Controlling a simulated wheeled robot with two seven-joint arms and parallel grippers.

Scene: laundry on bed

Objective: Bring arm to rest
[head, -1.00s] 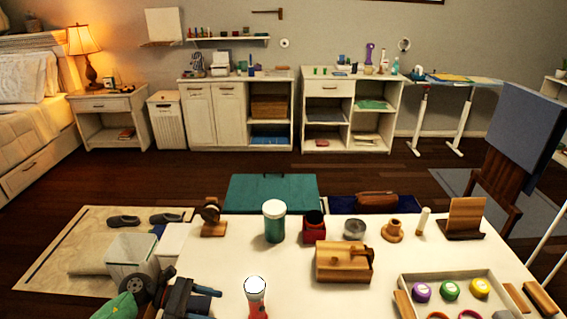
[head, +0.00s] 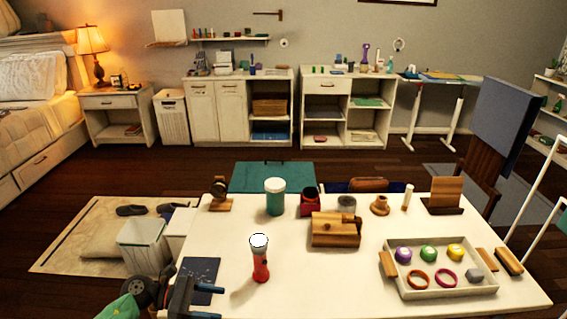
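My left arm comes in at the lower left. Its gripper (head: 212,301) has two dark fingers with blue tips, held apart with nothing seen between them. It is at the near left of the white table (head: 330,285), left of and nearer than a red flashlight (head: 261,268) with a white top, which stands upright. The gripper overlaps a dark blue flat item (head: 204,270) in the picture; I cannot tell whether they touch. My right gripper is out of view.
On the table are a teal jar (head: 275,200), a wooden box (head: 335,231) and a tray (head: 405,290) with coloured round pieces and rings. A white bin (head: 143,248) stands on the floor to the left. The table's front middle is clear.

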